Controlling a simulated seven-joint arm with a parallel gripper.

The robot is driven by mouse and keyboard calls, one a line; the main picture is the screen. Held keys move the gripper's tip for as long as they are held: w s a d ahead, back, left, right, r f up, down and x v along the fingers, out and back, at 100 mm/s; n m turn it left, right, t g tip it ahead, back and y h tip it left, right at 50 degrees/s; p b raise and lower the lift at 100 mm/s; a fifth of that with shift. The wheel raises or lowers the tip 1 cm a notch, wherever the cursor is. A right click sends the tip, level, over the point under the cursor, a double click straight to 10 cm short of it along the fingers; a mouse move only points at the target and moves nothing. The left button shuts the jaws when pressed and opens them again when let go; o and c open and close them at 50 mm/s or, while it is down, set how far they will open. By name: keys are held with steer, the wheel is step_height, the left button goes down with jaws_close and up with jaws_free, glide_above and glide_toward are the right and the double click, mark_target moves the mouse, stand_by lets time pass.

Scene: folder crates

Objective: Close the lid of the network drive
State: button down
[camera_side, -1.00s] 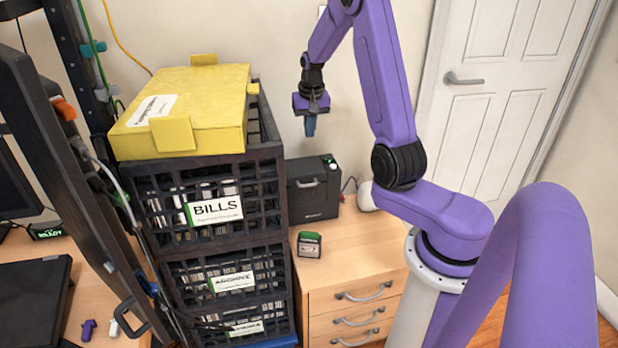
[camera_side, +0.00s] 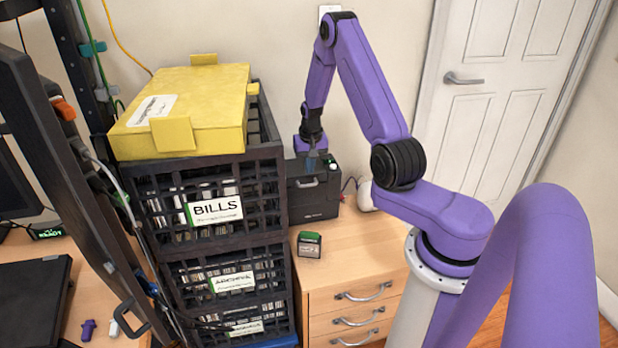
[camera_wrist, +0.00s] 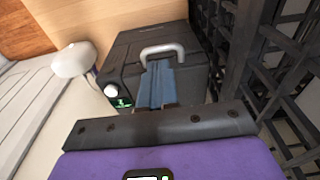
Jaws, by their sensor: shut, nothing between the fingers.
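The network drive (camera_side: 316,204) is a black box with a grey handle on its front, standing at the back of the wooden drawer unit beside the crates. In the wrist view, the drive (camera_wrist: 125,48) shows its handle, a white knob and a small green display. No clear gap shows around its lid, but I cannot tell whether the lid is fully down. My gripper (camera_side: 312,170) is shut and empty, with blue fingers pointing down at the drive's top. In the wrist view, the fingers of my gripper (camera_wrist: 158,68) overlap the drive near the handle; contact is unclear.
Stacked black crates (camera_side: 205,250) rise directly left of the drive, with a yellow folder box (camera_side: 210,95) on top. A small dark green-topped box (camera_side: 309,245) sits on the drawer unit (camera_side: 350,280) in front. A white rounded object (camera_wrist: 75,60) is beside the drive.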

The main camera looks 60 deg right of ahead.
mark_target(309, 185)
steer(key=shift+w+d+f, duration=0.1)
steer(key=shift+f, duration=1.15)
steer(key=shift+w+d+f, duration=0.1)
steer(key=shift+f, duration=1.15)
steer(key=shift+f, duration=0.1)
